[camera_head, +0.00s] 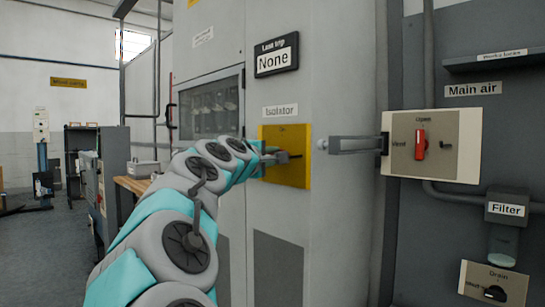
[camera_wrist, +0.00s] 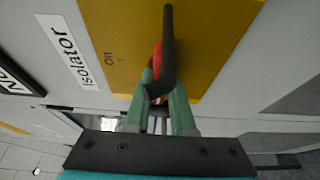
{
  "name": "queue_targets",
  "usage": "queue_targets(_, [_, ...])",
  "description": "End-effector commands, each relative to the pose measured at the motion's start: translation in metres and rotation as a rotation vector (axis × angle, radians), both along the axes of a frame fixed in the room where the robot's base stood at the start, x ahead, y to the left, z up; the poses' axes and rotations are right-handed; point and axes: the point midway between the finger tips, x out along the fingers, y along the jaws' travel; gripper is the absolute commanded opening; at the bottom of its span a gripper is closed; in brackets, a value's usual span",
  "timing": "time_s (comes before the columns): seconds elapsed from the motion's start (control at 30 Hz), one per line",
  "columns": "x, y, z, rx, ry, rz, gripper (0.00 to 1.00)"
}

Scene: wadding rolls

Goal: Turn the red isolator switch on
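The isolator's yellow plate (camera_head: 297,177) is on the grey cabinet, under the "Isolator" label (camera_head: 281,111). In the wrist view the plate (camera_wrist: 215,40) carries a small "On" mark near the label. A red switch part (camera_wrist: 157,62) shows between the fingers, and a dark bar (camera_wrist: 168,45) runs across it and beyond the fingertips. In the head view this bar (camera_head: 290,156) points right, roughly level. My gripper (camera_wrist: 160,92) is at the switch, its green fingers either side of the red part. Whether they press on it is hard to tell, and the arm partly hides the switch in the head view.
A grey bar (camera_head: 352,144) sticks out to the right of the plate, near the "Main air" panel (camera_head: 468,140) with its red valve handle (camera_head: 420,144). A "Last trip: None" display (camera_head: 276,55) is above. A filter (camera_head: 503,235) hangs at the right. Open floor (camera_head: 45,235) lies left.

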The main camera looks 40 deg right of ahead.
Motion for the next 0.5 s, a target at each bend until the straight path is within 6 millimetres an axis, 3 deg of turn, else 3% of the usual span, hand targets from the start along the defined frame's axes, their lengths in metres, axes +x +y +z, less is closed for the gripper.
queue_targets(0.17, [0.0,0.0,-0.0001,0.0,0.0,0.0,0.01])
queue_targets(0.5, [-0.0001,0.0,-0.0003,0.0,0.0,0.0,0.0])
